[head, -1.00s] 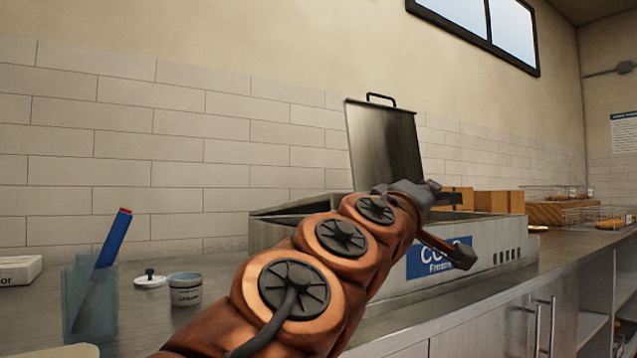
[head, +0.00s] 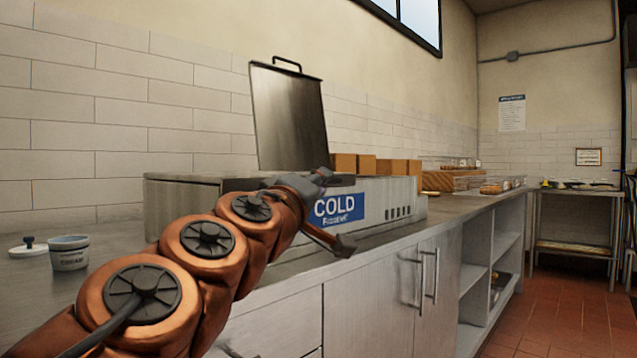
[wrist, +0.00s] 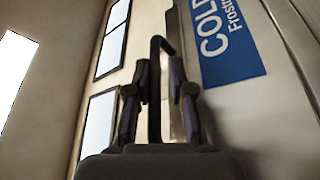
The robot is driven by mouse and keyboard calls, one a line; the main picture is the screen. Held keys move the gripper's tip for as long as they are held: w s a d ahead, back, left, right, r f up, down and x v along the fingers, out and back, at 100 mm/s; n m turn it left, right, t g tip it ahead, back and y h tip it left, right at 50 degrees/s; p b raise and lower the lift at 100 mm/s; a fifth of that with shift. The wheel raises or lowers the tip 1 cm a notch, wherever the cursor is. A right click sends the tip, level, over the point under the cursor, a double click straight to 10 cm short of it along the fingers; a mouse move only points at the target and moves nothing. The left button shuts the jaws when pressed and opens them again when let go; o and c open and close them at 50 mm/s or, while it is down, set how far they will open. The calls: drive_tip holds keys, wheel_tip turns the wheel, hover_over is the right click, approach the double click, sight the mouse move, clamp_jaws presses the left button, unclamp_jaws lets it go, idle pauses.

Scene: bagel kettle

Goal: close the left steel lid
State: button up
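A steel lid (head: 290,118) stands almost upright above the steel box (head: 405,192) with the blue COLD label, its dark handle (head: 286,63) at the top. Part of a dark opening shows at the lid's foot. My gripper (head: 330,183) is in front of the box, low beside the lid's foot and well below that handle; my arm hides part of the box. In the wrist view my gripper's fingers (wrist: 158,105) are apart, with a dark bent bar (wrist: 155,85) between them. I cannot tell what the bar belongs to or whether a finger touches it.
Cardboard boxes (head: 375,165) stand behind the steel box. Cabinet handles (head: 428,277) stick out below the counter. Open floor (head: 545,310) shows at the right.

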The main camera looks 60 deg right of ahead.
drive_tip(key=shift+o, duration=0.4)
drive_tip(key=shift+d+r, duration=0.1)
wheel_tip(320, 180, up, 8)
drive_tip(key=shift+r, duration=0.85)
